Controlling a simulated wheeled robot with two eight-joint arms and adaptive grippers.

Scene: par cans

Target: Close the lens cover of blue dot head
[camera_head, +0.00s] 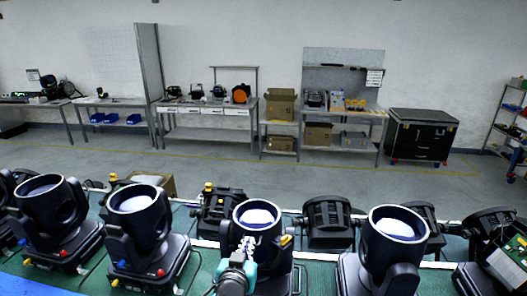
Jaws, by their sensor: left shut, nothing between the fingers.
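Several black par can heads stand in a row on the green bench (203,268), their round lenses facing up. One head (45,205) at the left has small blue and red spots on its base. The head beside it (137,215) also shows blue and red spots. The middle head (257,216) has a bright open lens and a yellow spot near its right side. My left gripper (247,243), grey with teal parts, is shut and empty in front of the middle head, overlapping its lower body. I cannot tell whether it touches. Which head carries the blue dot is unclear. My right gripper is not in view.
Another head (395,228) stands right of the middle one. More black fixtures (328,222) line the far side of the bench. A cardboard box (155,183) is behind at the left. Worktables (210,108) and a black case (421,133) stand beyond open floor.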

